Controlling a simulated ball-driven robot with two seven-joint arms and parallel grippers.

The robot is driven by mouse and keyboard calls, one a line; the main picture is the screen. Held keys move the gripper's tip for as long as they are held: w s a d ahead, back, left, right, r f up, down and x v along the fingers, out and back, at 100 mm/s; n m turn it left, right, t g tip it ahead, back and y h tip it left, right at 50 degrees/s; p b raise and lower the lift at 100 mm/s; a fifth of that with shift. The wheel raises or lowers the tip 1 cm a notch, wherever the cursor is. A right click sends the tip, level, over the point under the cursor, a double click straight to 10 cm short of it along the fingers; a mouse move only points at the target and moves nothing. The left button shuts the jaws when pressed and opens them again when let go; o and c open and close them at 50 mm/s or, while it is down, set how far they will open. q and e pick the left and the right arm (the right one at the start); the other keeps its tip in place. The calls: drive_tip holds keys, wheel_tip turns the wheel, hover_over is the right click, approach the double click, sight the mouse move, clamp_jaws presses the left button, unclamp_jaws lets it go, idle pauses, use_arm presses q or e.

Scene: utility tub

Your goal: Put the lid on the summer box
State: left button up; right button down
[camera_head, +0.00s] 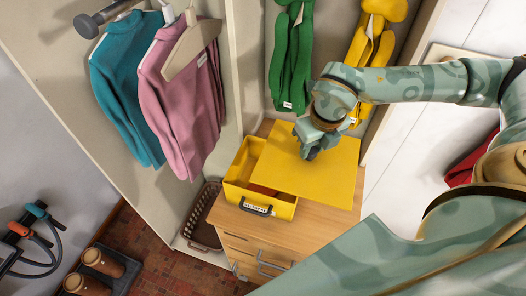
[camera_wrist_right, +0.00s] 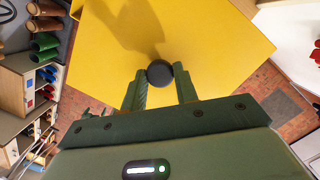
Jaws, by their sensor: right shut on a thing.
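The summer box (camera_head: 237,185) is a yellow open-topped box with a dark handle and a white label on its front. It stands on a wooden drawer cabinet. The flat yellow lid (camera_head: 335,165) is above and to the right of the box, covering part of its opening from this view. My right gripper (camera_head: 308,150) is over the lid, shut on its round dark knob. In the right wrist view, the knob (camera_wrist_right: 159,73) sits between the two fingertips (camera_wrist_right: 160,82) with the yellow lid (camera_wrist_right: 200,40) beyond. My left gripper is not in view.
The wooden cabinet (camera_head: 245,225) has bare top to the right of the box. Teal and pink sweaters (camera_head: 180,100) hang at left; green (camera_head: 291,60) and yellow garments hang behind.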

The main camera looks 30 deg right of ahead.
sight(284, 142)
drive_tip(key=w+f, duration=0.1)
drive_tip(key=w, duration=0.1)
drive_tip(key=w+a+f+p, duration=0.1)
drive_tip(key=w, duration=0.2)
drive_tip(key=w+a+f+p, duration=0.1)
drive_tip(key=w, duration=0.1)
drive_tip(key=shift+w+a+f, duration=0.25)
drive_tip(key=shift+w+f, duration=0.05)
drive_tip(key=shift+w, duration=0.1)
drive_tip(key=w+f, duration=0.2)
drive_tip(key=w+a+f, duration=0.1)
drive_tip(key=w+f, duration=0.1)
drive_tip(key=f, duration=0.1)
drive_tip(key=shift+a, duration=0.1)
drive_tip(key=f, duration=0.3)
drive_tip(key=f+p, duration=0.1)
drive_tip(key=shift+w+a+f, duration=0.1)
drive_tip(key=shift+w+f, duration=0.1)
drive_tip(key=shift+w, duration=0.2)
drive_tip(key=shift+f, duration=0.1)
drive_tip(key=shift+f+b, duration=0.4)
drive_tip(key=shift+f, duration=0.1)
drive_tip(key=c, duration=1.1)
unclamp_jaws()
